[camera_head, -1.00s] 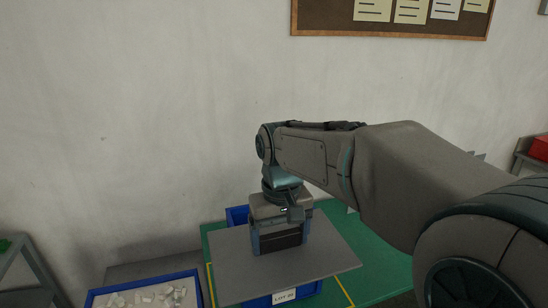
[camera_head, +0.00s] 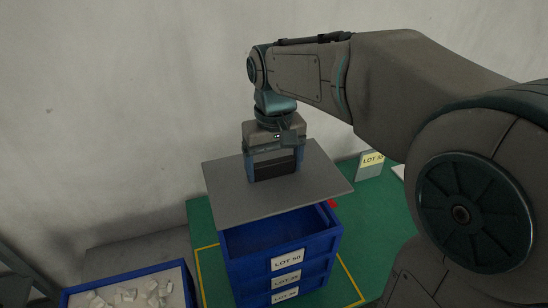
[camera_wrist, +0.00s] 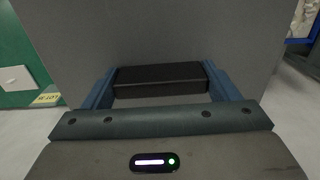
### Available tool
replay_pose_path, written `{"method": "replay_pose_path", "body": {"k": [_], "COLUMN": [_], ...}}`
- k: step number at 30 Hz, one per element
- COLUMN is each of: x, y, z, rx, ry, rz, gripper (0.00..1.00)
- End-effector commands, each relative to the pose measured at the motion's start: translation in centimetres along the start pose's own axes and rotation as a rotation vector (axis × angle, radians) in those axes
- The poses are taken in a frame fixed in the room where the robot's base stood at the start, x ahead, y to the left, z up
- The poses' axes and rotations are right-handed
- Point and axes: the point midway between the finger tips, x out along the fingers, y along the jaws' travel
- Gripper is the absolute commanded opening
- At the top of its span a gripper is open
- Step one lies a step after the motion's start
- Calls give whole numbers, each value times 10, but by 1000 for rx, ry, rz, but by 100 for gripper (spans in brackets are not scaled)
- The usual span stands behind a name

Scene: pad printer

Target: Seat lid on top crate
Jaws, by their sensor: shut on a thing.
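The lid (camera_head: 230,190) is a flat grey panel with a black block-shaped handle (camera_head: 273,168) on it. My gripper (camera_head: 273,165) is shut on this handle and holds the lid above the crates. The top crate (camera_head: 270,243) is blue, labelled LOT 50, and stands on other blue crates. Its front opening shows below the lid, and the lid covers its back part from view. The lid sits turned and shifted toward the back relative to the crate. In the wrist view the handle (camera_wrist: 160,78) lies between the two blue fingers, with the grey lid (camera_wrist: 160,30) behind.
The stack stands on a green surface (camera_head: 205,222) with yellow lines. A blue bin (camera_head: 125,275) with white pieces is at the lower left. A card labelled LOT (camera_head: 370,165) stands at the right. A pale wall (camera_head: 120,120) rises behind.

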Motion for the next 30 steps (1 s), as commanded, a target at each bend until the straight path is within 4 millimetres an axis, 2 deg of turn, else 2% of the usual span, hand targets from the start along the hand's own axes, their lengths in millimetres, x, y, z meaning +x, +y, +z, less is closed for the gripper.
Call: {"method": "replay_pose_path", "body": {"k": [10, 17, 30], "x": [1, 18, 62], "y": [0, 1, 1], "z": [3, 3, 3], "rx": [0, 2, 1], "ry": [0, 0, 0], "rz": [0, 0, 0], "gripper": [56, 56, 56]}}
